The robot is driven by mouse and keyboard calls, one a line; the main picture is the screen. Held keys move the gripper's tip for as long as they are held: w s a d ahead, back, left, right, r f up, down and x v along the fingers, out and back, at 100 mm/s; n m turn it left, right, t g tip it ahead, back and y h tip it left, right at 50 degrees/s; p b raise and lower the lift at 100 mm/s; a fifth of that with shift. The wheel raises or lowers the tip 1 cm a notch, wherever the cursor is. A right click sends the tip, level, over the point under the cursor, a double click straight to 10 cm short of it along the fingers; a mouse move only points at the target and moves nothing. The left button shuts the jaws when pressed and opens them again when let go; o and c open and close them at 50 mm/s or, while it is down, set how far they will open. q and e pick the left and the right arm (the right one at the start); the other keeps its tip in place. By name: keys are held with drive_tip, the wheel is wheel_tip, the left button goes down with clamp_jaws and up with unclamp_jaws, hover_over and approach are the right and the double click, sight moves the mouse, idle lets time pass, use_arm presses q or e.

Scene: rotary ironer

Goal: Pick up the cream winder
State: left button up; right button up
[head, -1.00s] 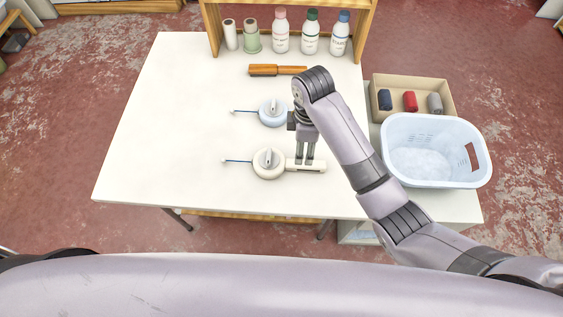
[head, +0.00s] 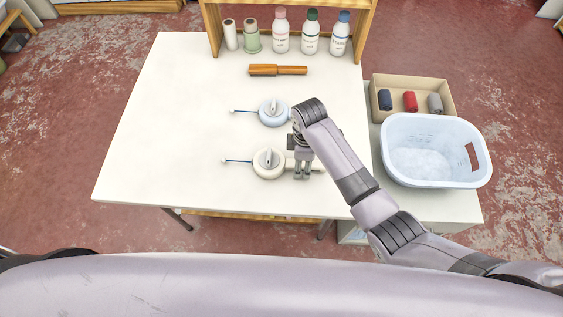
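My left gripper is out of view.
A wooden-handled brush (head: 278,70) lies farther back. A wooden rack (head: 213,30) with bottles and spools stands at the back edge. A white basket (head: 432,180) and a tan box (head: 450,92) with rolls are on the right. The table's left side (head: 165,130) is clear.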

clamp_jaws()
idle(0.5)
wheel_tip(320, 180, up, 10)
idle(0.6)
wheel_tip(320, 180, down, 7)
drive_tip(key=shift+f, duration=0.1)
idle(0.5)
drive_tip(key=shift+f, duration=1.25)
